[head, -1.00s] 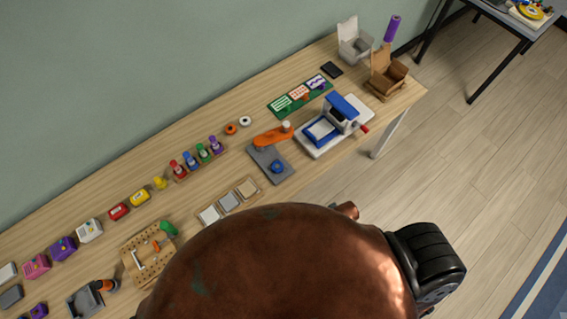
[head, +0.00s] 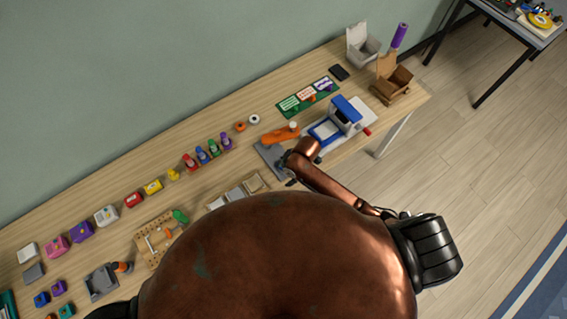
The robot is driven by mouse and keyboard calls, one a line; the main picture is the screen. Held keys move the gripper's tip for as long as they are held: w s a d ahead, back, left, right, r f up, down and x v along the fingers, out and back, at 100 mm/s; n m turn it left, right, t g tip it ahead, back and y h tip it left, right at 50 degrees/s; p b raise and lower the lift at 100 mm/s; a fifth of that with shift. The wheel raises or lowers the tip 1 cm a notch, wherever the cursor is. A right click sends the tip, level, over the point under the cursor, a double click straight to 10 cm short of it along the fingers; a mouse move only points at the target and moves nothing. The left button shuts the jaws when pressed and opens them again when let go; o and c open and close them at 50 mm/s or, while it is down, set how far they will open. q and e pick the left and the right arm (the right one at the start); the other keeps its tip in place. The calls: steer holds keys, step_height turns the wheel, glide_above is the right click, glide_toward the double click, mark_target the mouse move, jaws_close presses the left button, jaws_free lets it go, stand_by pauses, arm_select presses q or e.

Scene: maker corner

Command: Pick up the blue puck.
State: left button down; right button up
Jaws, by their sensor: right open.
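My right gripper (head: 298,168) is at the end of a copper-coloured arm link that reaches over the front of the bench. It is open, and its small dark fingers are hard to make out. It is over the grey plate (head: 268,154) of a small device with an orange lever (head: 281,136). The blue puck, which lay on this plate in the earlier view, is hidden now behind the gripper. I cannot tell whether the fingers touch it. My left gripper is not in view.
A blue-and-white press (head: 345,111) stands close to the right of the gripper. Shallow trays (head: 236,194) lie to its left. Several coloured bottles (head: 202,154) stand behind left. A pegboard block (head: 150,241) and small coloured boxes (head: 81,231) are farther left.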

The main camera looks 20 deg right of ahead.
steer(key=w+n, duration=0.1)
steer(key=n, duration=0.1)
steer(key=w+r+n, duration=0.1)
steer(key=n, duration=0.1)
steer(key=w+a+r+n+h, duration=0.1)
steer(key=w+n, duration=0.1)
steer(key=shift+r+g+p, duration=0.25)
steer(key=shift+g+p, duration=0.15)
steer(key=w+n, duration=0.1)
steer(key=d+r+n+h, duration=0.1)
steer(key=n, duration=0.1)
steer(key=w+d+r+n, duration=0.1)
steer(key=n, duration=0.1)
steer(key=shift+w+g+h+p, duration=0.3)
steer(key=shift+w+g, duration=0.05)
steer(key=shift+g, duration=0.05)
steer(key=shift+w+d, duration=0.1)
steer(key=shift+n, duration=0.3)
step_height(320, 180, down, 8)
steer(key=shift+r+p, duration=0.2)
steer(key=shift+p, duration=0.15)
steer(key=c, duration=1.2)
steer(key=shift+c, duration=0.2)
steer(key=shift+w+r, duration=0.1)
steer(key=shift+r, duration=0.05)
